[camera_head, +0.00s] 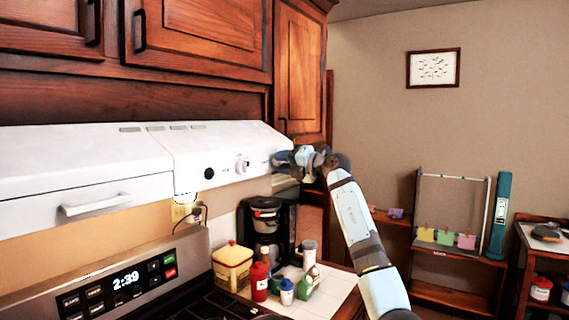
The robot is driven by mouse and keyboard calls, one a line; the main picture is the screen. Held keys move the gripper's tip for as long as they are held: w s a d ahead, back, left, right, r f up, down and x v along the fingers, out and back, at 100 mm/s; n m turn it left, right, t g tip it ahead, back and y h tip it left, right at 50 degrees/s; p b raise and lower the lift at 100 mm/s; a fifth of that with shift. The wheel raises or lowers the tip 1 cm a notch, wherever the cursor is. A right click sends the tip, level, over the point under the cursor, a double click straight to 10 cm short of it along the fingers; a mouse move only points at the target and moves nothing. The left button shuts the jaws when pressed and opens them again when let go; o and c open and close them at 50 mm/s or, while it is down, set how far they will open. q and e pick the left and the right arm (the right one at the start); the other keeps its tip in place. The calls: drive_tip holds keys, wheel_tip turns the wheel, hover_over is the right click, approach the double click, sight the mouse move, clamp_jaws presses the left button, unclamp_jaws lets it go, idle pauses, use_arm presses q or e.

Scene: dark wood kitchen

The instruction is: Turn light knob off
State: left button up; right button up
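The white range hood (110,160) runs along the wall under the cabinets. Its front panel carries a white knob (242,164) and, left of it, a round black part (209,174). Which of these is the light knob I cannot read from here. My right gripper (279,159) is at the right end of the hood, to the right of the white knob and apart from it in the picture. It is seen small and from the side, so its finger opening cannot be made out. My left gripper is not in view.
Dark wood cabinets (200,35) hang above the hood. Below are a stove with a clock panel (125,279), a black coffee maker (266,232), a yellow canister (232,266) and several bottles on the counter. A shelf (450,293) stands at the right; open air lies before the hood.

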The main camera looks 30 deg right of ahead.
drive_tip(key=shift+f+n, duration=0.1)
drive_tip(key=shift+n, duration=0.2)
drive_tip(key=n+b, duration=0.1)
drive_tip(key=n, duration=0.4)
drive_tip(key=n+b, duration=0.2)
drive_tip(key=n, duration=0.4)
drive_tip(key=shift+d+f, duration=0.1)
drive_tip(key=shift+d, duration=0.1)
idle(0.6)
drive_tip(key=o, duration=0.9)
